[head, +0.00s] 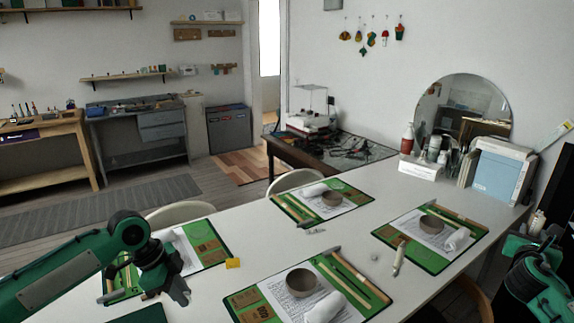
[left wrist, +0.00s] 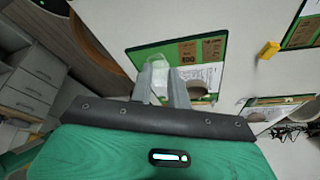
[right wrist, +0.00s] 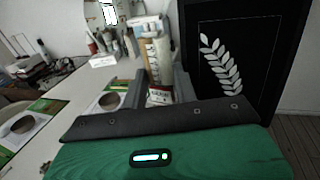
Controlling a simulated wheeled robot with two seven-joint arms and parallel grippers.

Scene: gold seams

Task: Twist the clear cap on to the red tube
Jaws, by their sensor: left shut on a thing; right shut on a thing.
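My left gripper (head: 180,293) is over the near left mat in the head view. In the left wrist view its fingers (left wrist: 164,82) are shut on a pale see-through thing, which looks like the clear cap (left wrist: 158,68); its outline is faint. My right gripper (head: 546,238) is at the right edge of the head view, beside the table. In the right wrist view its fingers (right wrist: 159,88) are shut on the red tube (right wrist: 159,96), which shows red with a white label. Most of the tube is hidden behind the gripper. The cap and tube are far apart.
The white table (head: 240,212) holds several green mats with bowls and white rolls. A yellow block (head: 233,263) lies by the left mat. A pale tube-like thing (head: 398,258) lies near the right mat. A round mirror (head: 463,105) and a blue box (head: 497,172) stand behind.

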